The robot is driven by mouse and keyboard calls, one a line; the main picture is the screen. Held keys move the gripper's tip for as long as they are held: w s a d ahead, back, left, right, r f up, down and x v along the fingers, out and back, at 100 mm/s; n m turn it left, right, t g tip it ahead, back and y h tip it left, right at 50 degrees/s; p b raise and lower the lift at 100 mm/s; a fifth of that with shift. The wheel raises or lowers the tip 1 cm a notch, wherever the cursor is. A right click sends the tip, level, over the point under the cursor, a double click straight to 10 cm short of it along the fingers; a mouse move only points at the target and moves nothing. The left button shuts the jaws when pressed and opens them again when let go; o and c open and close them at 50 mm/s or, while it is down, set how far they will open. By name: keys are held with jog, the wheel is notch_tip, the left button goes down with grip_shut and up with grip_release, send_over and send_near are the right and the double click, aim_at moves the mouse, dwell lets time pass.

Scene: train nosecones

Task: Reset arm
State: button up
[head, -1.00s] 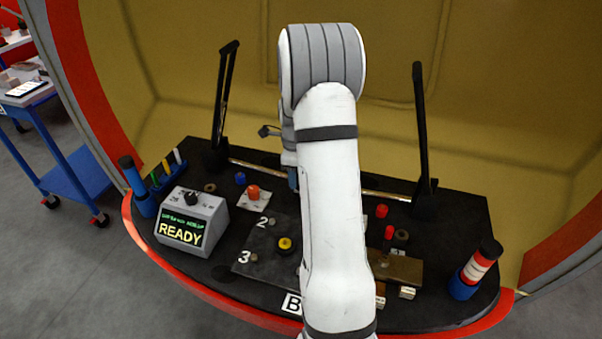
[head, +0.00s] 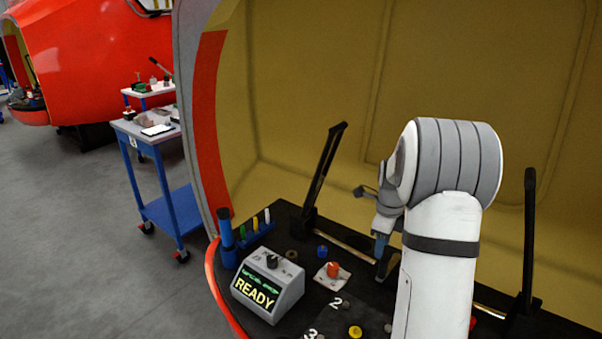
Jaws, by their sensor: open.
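My white and grey arm rises on the right of the head view and bends over the black desk inside the nosecone. My gripper (head: 386,266) hangs left of the arm, pointing down above the back of the desk. It is open, with nothing seen between its dark fingers, though it is small and partly behind the arm. The black desk (head: 305,247) carries a grey box (head: 270,285) whose screen reads READY.
A red knob (head: 333,270), a blue knob (head: 322,251) and a yellow button (head: 355,332) stand left of the arm. Two black uprights (head: 325,170) (head: 527,240) flank it. A blue cart (head: 160,170) stands outside at left, with open grey floor beside it.

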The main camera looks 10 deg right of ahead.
jog(key=s+a+r+n+t+p, duration=0.2)
jog(key=s+a+r+n+p, duration=0.2)
jog(key=s+a+r+n, duration=1.2)
jog(key=s+a+f+n+p, duration=0.1)
jog(key=s+a+n, duration=0.4)
jog(key=n, duration=0.6)
jog(key=s, duration=0.2)
jog(key=shift+s+a+f+t+p, duration=0.15)
jog(key=shift+s+a+t+p, duration=0.15)
jog(key=shift+a, duration=0.1)
